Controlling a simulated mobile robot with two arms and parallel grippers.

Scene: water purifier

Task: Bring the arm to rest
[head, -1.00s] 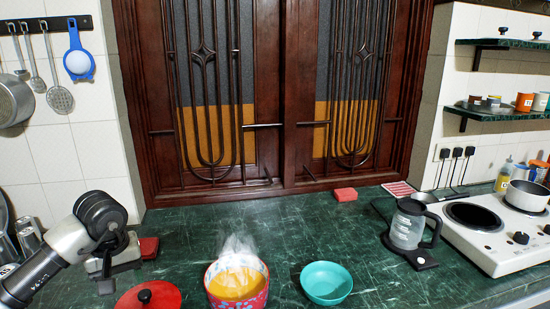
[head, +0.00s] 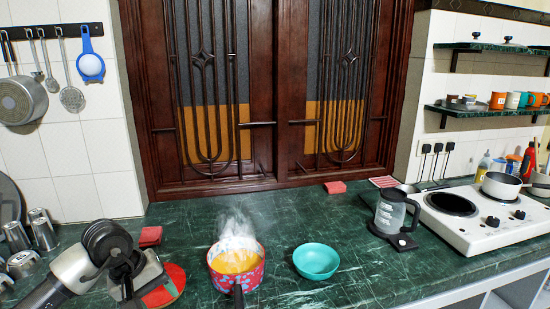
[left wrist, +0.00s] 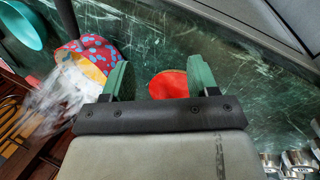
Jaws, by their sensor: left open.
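My left gripper (head: 128,284) is at the lower left of the head view, low over the counter and in front of the red lid (head: 172,284), hiding part of it. In the left wrist view its two greenish fingers (left wrist: 160,78) are spread with nothing between them. The red lid also shows in the left wrist view (left wrist: 168,84), beyond the fingers. My right gripper is in neither view.
A steaming red patterned pot (head: 236,268) of orange food stands beside the lid, with a teal bowl (head: 316,261) to its right. A coffee jug (head: 391,213) and a stove (head: 480,224) are at the right.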

